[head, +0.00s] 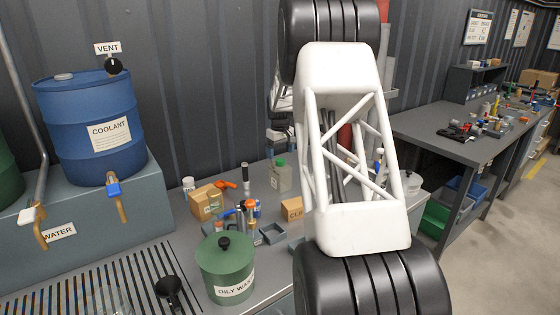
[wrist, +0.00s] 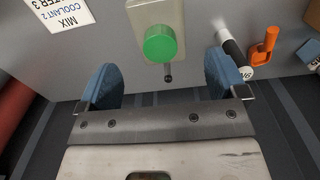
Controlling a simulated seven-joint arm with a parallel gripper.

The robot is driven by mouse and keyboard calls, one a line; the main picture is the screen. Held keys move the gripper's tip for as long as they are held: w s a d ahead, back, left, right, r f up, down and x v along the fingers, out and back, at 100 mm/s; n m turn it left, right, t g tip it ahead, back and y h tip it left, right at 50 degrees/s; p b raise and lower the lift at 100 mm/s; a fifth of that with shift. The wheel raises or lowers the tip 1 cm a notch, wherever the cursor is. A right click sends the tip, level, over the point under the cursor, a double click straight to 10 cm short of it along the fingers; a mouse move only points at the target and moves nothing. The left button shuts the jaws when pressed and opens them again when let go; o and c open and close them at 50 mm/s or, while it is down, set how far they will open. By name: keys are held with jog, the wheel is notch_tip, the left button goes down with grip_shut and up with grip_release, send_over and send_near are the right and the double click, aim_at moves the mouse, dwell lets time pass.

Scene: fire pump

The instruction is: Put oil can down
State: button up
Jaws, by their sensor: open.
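A pale grey-green can with a green cap, which looks like the oil can (head: 281,178), stands upright on the grey bench, left of my arm in the head view. In the wrist view the can (wrist: 135,18) is at top centre, its round green cap facing the camera. My gripper (wrist: 163,80) is open, with its two blue fingertips wide apart and nothing between them. The can lies just beyond the fingertips, and no finger appears to touch it. My arm covers much of the bench middle in the head view.
Left of the can stand a cardboard box (head: 206,201), several upright tools and a green oily waste bin (head: 226,266). A second box (head: 292,209) is in front of it. In the wrist view a black-handled tool (wrist: 232,48) and an orange-handled one (wrist: 265,45) are at right.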

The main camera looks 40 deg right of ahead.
jog(key=shift+r, duration=2.7)
jog(key=s+a+r, duration=0.4)
jog(key=s+a, duration=0.3)
jog(key=a, duration=0.2)
jog(key=s+a+r+t, duration=0.1)
jog(key=s+a+r, duration=0.3)
jog(key=s+a, duration=0.45)
jog(key=s+a+r, duration=0.3)
jog(key=s+a, duration=0.2)
jog(key=a, duration=0.6)
jog(key=s+a+f, duration=0.2)
jog(key=s+a, duration=0.3)
jog(key=s, duration=0.5)
jog(key=s+a+f+t, duration=0.1)
jog(key=s+a+f, duration=0.1)
jog(key=s+a, duration=0.3)
jog(key=s+a+f, duration=0.2)
jog(key=s+a, duration=0.3)
jog(key=s, duration=0.9)
jog(key=shift+s+t, duration=0.3)
